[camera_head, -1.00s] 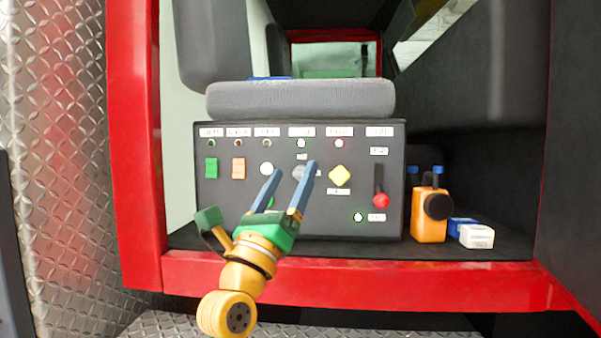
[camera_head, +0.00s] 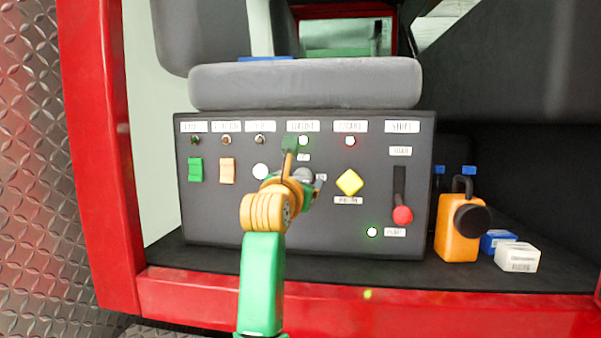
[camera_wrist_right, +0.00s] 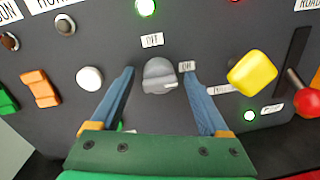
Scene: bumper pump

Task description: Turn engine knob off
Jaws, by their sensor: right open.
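The grey engine knob (camera_wrist_right: 160,76) is on the dark control panel (camera_head: 215,215), between an OFF label (camera_wrist_right: 152,40) above and an ON label (camera_wrist_right: 187,67) at its right. Its pale pointer mark points right, toward the ON side. A green light (camera_wrist_right: 146,7) glows above it. My right gripper (camera_wrist_right: 158,92) is open, its blue fingers on either side of the knob, with gaps left and right. In the head view my right gripper and wrist (camera_head: 290,178) partly hide the knob (camera_head: 304,175). My left gripper is not in view.
A white button (camera_wrist_right: 89,79) is left of the knob and a yellow diamond knob (camera_head: 349,182) right of it. A red-tipped lever (camera_head: 402,214) is further right. A grey cushion (camera_head: 305,82) overhangs the panel. An orange can (camera_head: 457,240) and small boxes (camera_head: 517,257) stand at right.

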